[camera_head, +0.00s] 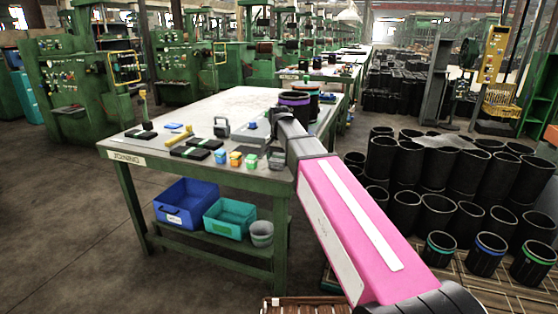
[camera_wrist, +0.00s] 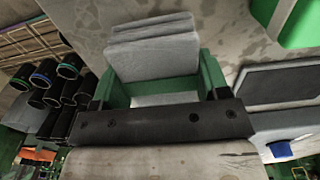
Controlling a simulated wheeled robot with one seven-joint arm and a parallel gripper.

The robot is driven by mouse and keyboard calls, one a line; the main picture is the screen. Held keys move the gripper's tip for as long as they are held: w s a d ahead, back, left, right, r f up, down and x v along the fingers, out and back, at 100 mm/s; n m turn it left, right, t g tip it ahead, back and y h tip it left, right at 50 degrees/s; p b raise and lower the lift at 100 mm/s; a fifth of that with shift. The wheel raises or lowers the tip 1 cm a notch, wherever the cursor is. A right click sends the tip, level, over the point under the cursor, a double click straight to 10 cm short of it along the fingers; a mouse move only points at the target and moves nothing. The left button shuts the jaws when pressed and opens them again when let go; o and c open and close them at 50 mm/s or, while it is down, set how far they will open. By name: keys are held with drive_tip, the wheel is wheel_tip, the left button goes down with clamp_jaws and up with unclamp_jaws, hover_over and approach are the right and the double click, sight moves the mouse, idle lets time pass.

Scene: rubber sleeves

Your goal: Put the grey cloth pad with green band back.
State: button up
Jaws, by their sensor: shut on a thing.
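The grey cloth pad (camera_wrist: 152,50) is at the top middle of the wrist view, a folded grey stack with green around its lower part and sides. My gripper (camera_wrist: 163,92) is shut on it, with the dark bar of the gripper in front of its lower edge. Blotchy grey surface shows behind the pad; I cannot tell whether the pad touches it. In the head view my pink arm reaches over the right end of the workbench (camera_head: 250,103) and hides the gripper and pad.
A grey piece with a blue part (camera_head: 254,130) lies on the bench beside my arm. Small coloured blocks (camera_head: 236,159) and dark flat pieces (camera_head: 190,152) lie near the front edge. Banded black sleeves (camera_head: 295,99) stand behind my arm. The bench's back left is clear.

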sight(279, 157)
drive_tip(key=shift+f, duration=0.2)
drive_tip(key=o, duration=0.9)
wheel_tip(279, 157, up, 12)
drive_tip(key=shift+r, duration=0.1)
idle(0.4)
